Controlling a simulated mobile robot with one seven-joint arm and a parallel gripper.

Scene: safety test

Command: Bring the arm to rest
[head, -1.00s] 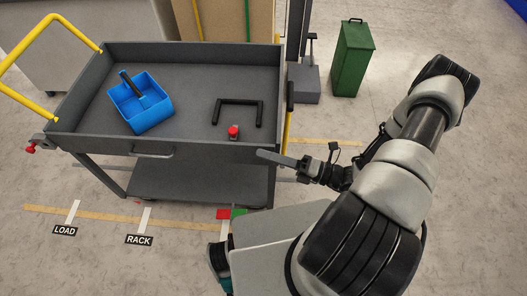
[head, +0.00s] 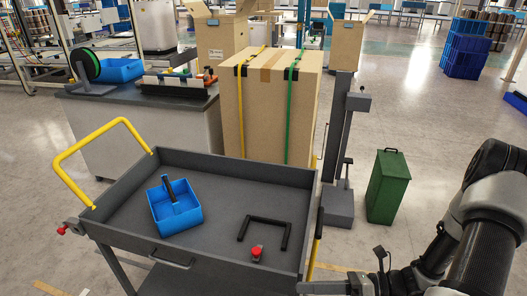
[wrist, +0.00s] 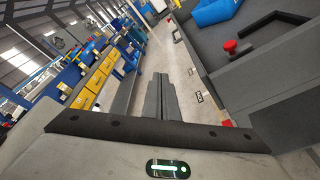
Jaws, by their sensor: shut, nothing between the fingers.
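My gripper (wrist: 160,97) shows in the wrist view with its two long dark fingers together and nothing between them. In the head view only part of my gripper (head: 318,287) shows at the bottom edge, to the right of the grey cart (head: 215,258). My arm (head: 480,235) comes in from the lower right. The gripper appears apart from the cart and touches nothing that I can see.
The cart holds a blue bin (head: 186,222) with a dark-handled tool in it, a black handle-shaped bar (head: 268,221) and a red button (head: 257,251). A strapped carton (head: 268,115) and a dark post (head: 338,150) stand behind. A green canister (head: 387,187) stands right, with open floor beyond.

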